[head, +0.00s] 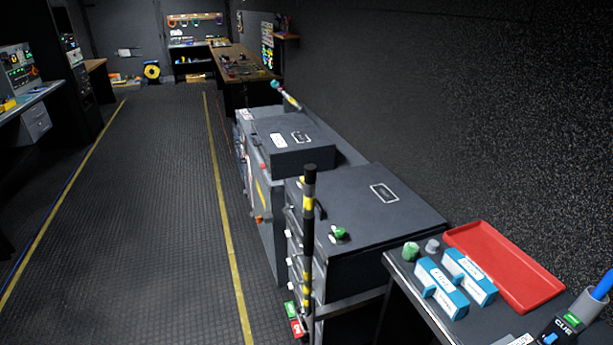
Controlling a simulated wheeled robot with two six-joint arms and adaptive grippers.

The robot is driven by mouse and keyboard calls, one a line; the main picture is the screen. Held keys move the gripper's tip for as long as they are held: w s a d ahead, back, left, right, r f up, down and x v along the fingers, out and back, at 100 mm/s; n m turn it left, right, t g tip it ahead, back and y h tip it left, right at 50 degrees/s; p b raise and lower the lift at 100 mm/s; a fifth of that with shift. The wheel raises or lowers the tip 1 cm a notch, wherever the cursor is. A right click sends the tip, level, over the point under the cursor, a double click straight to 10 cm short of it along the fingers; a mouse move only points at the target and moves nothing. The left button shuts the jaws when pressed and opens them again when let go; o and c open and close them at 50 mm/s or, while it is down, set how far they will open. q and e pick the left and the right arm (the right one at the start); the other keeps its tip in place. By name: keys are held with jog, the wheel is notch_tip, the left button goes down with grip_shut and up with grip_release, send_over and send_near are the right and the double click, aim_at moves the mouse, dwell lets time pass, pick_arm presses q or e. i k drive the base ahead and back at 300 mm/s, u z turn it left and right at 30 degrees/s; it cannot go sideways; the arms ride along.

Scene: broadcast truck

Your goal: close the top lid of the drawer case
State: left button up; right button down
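The drawer case (352,274) is a dark grey box at the centre right. Its left face has a column of drawers with white pulls, partly hidden by an upright pole. Its top lid (365,200) shows as a broad dark panel with a pale-outlined handle or label, and it looks down and flat. I cannot tell whether a thin gap is left under it. A small green and white item (338,233) is at the lid's near left corner. Neither of my grippers shows in the head view.
A black pole with yellow bands (308,250) stands at the case's left front. A second dark case (300,158) is behind. At right, a table holds a red tray (506,265), blue-and-white boxes (440,289) and a CUE-marked device (570,322). The left floor (150,220) is clear.

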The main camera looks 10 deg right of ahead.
aim_at(373, 206)
jog(key=z, duration=0.1)
jog(key=i, duration=1.1)
jog(key=u, duration=0.65)
